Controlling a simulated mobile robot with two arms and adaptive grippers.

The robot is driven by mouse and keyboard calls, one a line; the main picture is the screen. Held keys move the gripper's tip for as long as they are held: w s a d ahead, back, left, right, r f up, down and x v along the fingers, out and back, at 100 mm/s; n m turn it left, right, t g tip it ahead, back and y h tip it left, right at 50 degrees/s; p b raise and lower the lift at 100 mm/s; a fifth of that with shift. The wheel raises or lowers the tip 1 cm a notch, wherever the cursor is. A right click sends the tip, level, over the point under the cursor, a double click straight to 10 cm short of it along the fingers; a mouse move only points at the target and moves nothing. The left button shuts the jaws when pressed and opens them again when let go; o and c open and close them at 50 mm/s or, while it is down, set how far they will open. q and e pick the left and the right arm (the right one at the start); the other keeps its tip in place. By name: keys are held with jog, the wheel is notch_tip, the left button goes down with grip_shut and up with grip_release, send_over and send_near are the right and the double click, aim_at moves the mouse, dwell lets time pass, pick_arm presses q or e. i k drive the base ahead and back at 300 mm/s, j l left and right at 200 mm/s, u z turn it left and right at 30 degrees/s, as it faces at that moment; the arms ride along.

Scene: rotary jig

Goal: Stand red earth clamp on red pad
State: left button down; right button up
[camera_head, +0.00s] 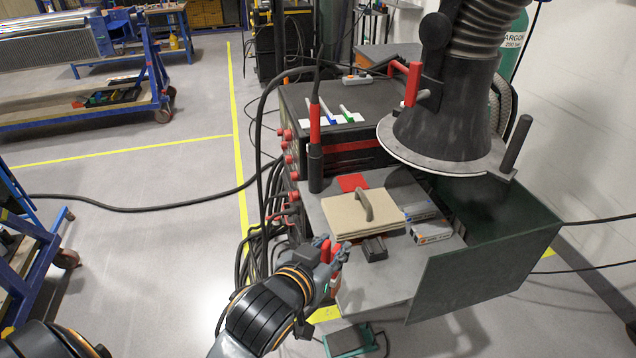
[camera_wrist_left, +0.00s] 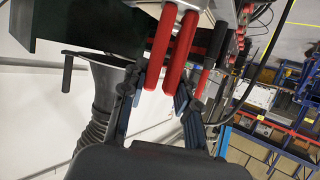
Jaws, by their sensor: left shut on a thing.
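The red earth clamp (camera_head: 326,252) is in my left gripper (camera_head: 334,258), in front of the near edge of the grey bench (camera_head: 385,285) in the head view. My left gripper is shut on it. In the left wrist view, the clamp's two red handles (camera_wrist_left: 172,50) show between the dark fingers (camera_wrist_left: 160,88); its jaw end is cut off at the top. The red pad (camera_head: 352,182) lies flat on the bench behind a beige board, and the part I see is bare. The clamp is apart from the pad. My right gripper is not in view.
The beige board (camera_head: 352,217) with a handle lies between clamp and pad. A red-and-black holder (camera_head: 315,150) stands upright left of the pad. A fume hood (camera_head: 440,130) hangs above, and a dark green panel (camera_head: 485,262) stands at right.

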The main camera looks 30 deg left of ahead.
aim_at(352, 182)
jog(key=i+l+u, duration=0.15)
jog(key=u, duration=0.2)
jog(key=i+l+u, duration=0.2)
jog(key=u, duration=0.15)
jog(key=i+l+u, duration=0.2)
jog(key=u, duration=0.15)
jog(key=i+l, duration=0.3)
jog(key=l, duration=0.15)
jog(key=i+l, duration=0.3)
jog(key=l, duration=0.1)
